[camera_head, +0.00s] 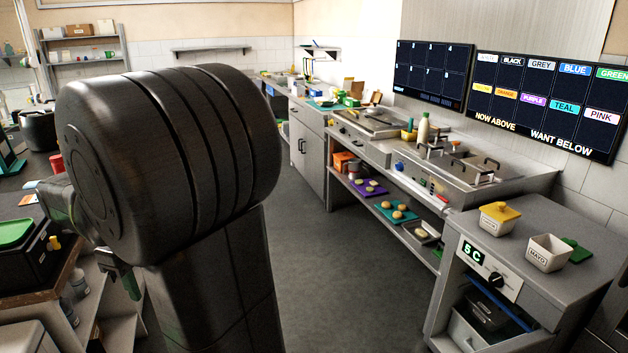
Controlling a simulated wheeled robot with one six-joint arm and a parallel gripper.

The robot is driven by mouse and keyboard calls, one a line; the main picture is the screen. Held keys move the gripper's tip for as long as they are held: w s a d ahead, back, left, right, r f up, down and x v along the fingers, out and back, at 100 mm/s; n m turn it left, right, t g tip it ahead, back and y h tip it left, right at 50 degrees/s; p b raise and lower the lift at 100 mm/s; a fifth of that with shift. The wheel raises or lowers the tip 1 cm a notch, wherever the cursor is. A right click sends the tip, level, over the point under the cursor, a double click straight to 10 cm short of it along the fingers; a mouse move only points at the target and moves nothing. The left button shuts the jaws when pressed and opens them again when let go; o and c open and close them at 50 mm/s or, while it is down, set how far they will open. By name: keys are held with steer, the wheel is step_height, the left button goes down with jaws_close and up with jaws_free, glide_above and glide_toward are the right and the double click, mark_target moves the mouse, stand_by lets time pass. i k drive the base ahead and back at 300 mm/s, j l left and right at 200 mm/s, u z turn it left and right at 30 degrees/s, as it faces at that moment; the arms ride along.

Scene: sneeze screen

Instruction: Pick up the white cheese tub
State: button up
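A white tub (496,222) with a yellow lid sits on the grey counter at the right. It has a small label on its front that is too small for me to read surely. An open white tub (547,254) labelled MAYO stands to its right, with a green lid lying behind it. I cannot tell for certain which tub, if either, is the cheese tub. My large dark arm joint and link fill the left middle of the view and hide what is behind them. I cannot make out my gripper, and no gripper is near these tubs.
The grey counter (528,214) carries a control panel reading 5C (473,252). A long steel counter (505,189) with pans and bottles runs behind it. Shelves below hold trays of buns (397,211). The grey floor (345,290) in the middle is clear.

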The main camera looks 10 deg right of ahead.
mark_target(488, 222)
steer(key=i+z, duration=0.15)
steer(key=i, duration=0.3)
steer(key=i+j+z, duration=0.1)
steer(key=i, duration=0.3)
steer(key=i+j+z, duration=0.15)
steer(key=i, duration=0.25)
steer(key=i+j+z, duration=0.15)
steer(key=i, duration=0.3)
steer(key=i+z, duration=0.2)
steer(key=z, duration=0.25)
steer(key=i+z, duration=0.25)
steer(key=z, duration=0.25)
steer(key=i+z, duration=0.2)
steer(key=z, duration=0.25)
steer(key=i+j+z, duration=0.2)
steer(key=z, duration=0.25)
steer(key=i+z, duration=0.25)
steer(key=z, duration=0.2)
steer(key=i+z, duration=0.2)
steer(key=z, duration=0.3)
steer(key=i+j+z, duration=0.2)
steer(key=z, duration=0.25)
steer(key=i+j+z, duration=0.15)
steer(key=z, duration=0.3)
